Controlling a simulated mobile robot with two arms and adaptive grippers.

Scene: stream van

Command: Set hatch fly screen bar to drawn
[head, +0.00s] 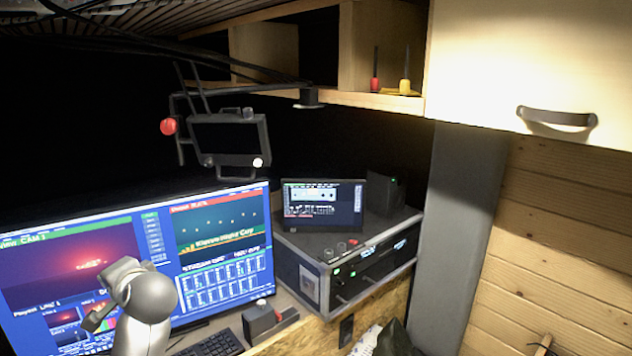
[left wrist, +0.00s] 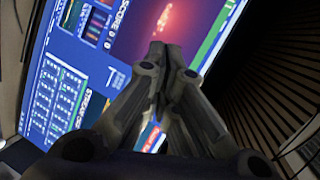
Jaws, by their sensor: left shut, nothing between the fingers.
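I cannot make out the hatch fly screen bar in either view. My left gripper (left wrist: 160,50) shows in the left wrist view with its fingers together and nothing between them. A large lit monitor (left wrist: 105,60) fills the background behind the fingers. In the head view, a grey and white link of my arm stands in front of the same monitor (head: 222,245) at the lower left. The fingertips are not clear there. My right gripper is in neither view.
A small monitor on a bracket (head: 228,138) hangs above the large one. A black equipment case (head: 310,285) carries a small screen (head: 323,203). A keyboard (head: 215,344) lies at the bottom.

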